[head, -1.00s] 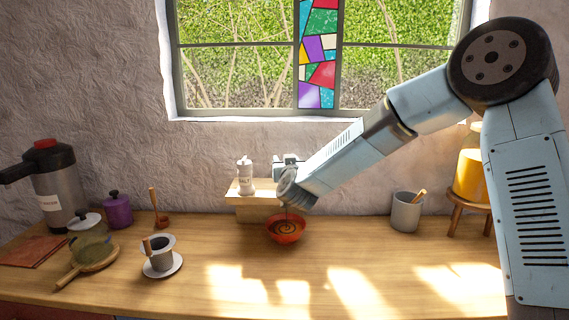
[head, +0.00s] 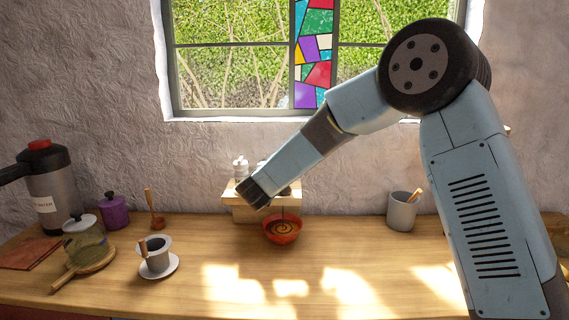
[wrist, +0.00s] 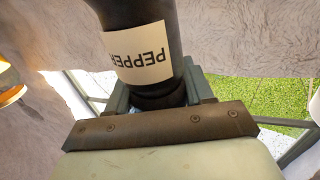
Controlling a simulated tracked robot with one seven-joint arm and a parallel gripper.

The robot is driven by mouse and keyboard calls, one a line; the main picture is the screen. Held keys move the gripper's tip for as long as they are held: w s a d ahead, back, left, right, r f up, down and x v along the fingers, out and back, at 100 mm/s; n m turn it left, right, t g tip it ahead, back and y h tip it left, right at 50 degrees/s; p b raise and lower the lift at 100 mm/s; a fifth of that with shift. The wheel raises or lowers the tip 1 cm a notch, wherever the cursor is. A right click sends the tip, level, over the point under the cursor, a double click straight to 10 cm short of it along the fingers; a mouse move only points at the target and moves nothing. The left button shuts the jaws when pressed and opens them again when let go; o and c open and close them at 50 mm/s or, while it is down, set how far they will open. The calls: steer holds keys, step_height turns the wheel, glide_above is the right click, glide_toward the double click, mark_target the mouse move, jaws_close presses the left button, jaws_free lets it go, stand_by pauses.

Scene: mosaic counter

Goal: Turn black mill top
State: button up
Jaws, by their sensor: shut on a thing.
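The black mill (wrist: 185,18) fills the top middle of the wrist view, its pale label reading "PEPPER" upside down. My gripper (wrist: 157,98) is shut on the mill's narrow dark end, one finger on each side. In the head view, my arm's end covers the right part of the small wooden stand (head: 238,214). My fingers are hidden there, and the black mill is mostly hidden. The dark patch below my forearm is too unclear to name.
A white mill (head: 240,170) stands on the stand, close left of my arm. A red bowl (head: 282,236) with a swirl sits just in front. A cup on a saucer (head: 160,275) is at left, a grey mug (head: 402,212) at right. The front counter is clear.

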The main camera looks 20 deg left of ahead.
steer(key=shift+d+f, duration=0.1)
steer(key=shift+f, duration=0.05)
stand_by(0.3)
steer(key=o, duration=1)
steer(key=s, duration=0.4)
steer(key=s+a, duration=0.1)
steer(key=s, duration=0.8)
steer(key=shift+s+a, duration=0.3)
